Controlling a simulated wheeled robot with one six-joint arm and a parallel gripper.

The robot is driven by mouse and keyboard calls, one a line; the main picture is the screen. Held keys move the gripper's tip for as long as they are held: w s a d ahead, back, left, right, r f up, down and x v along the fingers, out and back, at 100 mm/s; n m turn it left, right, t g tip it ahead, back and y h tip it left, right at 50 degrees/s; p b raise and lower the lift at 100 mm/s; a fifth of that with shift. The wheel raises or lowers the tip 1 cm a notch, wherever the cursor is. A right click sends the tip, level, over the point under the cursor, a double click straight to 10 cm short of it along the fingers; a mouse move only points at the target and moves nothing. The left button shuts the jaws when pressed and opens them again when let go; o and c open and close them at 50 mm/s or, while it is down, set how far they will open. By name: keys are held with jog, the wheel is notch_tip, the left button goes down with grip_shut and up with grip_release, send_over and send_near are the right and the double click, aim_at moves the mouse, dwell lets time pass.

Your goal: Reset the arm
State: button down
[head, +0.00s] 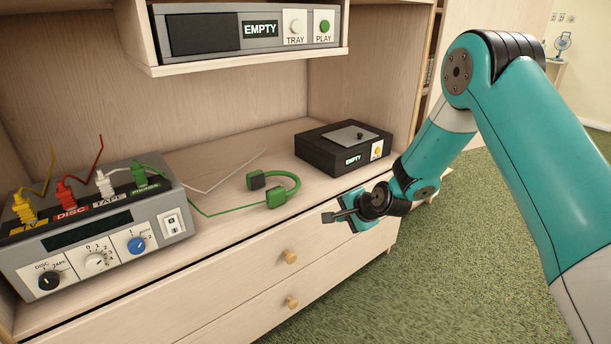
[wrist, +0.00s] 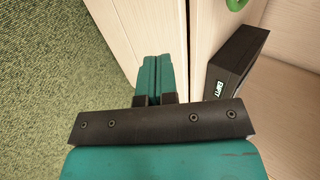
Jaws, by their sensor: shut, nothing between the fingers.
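My arm reaches in from the right in the head view, bent at a high elbow. My gripper (head: 335,217) is at its end, in front of the cabinet's front edge and below the black player box. In the wrist view my gripper (wrist: 153,80) shows two teal fingers pressed together with nothing between them. It appears apart from the cabinet (head: 230,288) and holds no object.
A grey player (head: 245,28) sits on the shelf above. Green carpet (head: 440,270) lies open at right.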

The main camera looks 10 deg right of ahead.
jog(key=s+a+r+n+g+y, duration=0.1)
jog(key=s+a+r+n+g, duration=0.1)
jog(key=s+a+r+n, duration=0.45)
jog(key=s+a+r+n+g+y, duration=0.1)
jog(key=s+a+r+n+g, duration=0.25)
jog(key=s+r, duration=0.65)
jog(key=s+d+r+n+g+h, duration=0.1)
jog(key=s+r+n+g, duration=0.3)
jog(key=s, duration=0.7)
jog(key=s+r+n+t+h, duration=0.1)
jog(key=s+r+n, duration=0.1)
jog(key=s+n, duration=0.65)
notch_tip(320, 180, up, 25)
jog(key=s+m+p, duration=0.1)
jog(key=m+p, duration=0.1)
jog(key=p, duration=2.3)
jog(key=shift+s+r+p, duration=0.2)
jog(key=shift+p, duration=0.1)
